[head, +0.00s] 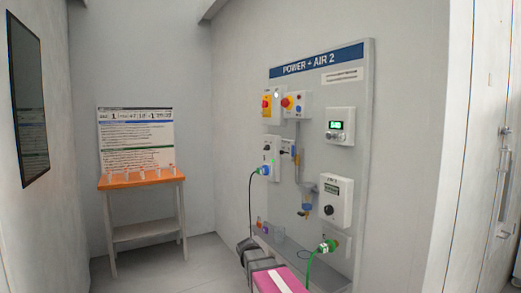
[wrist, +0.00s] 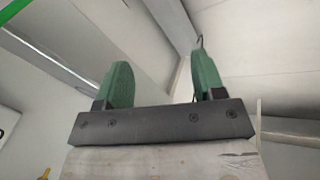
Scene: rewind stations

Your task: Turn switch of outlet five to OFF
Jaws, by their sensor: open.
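A white outlet box (head: 264,158) is on the left of the wall panel, with a blue plug (head: 264,170) in its lower part and a dark cable hanging from it. A small dark switch or connector (head: 286,152) sits just right of it. The labels are too small to read, so I cannot tell which fitting is outlet five or how its switch stands. In the wrist view my gripper (wrist: 162,62) is open, its two green fingers apart with nothing between them. It points toward walls and ceiling, and no outlet shows there.
An orange-topped table (head: 142,181) stands at the left.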

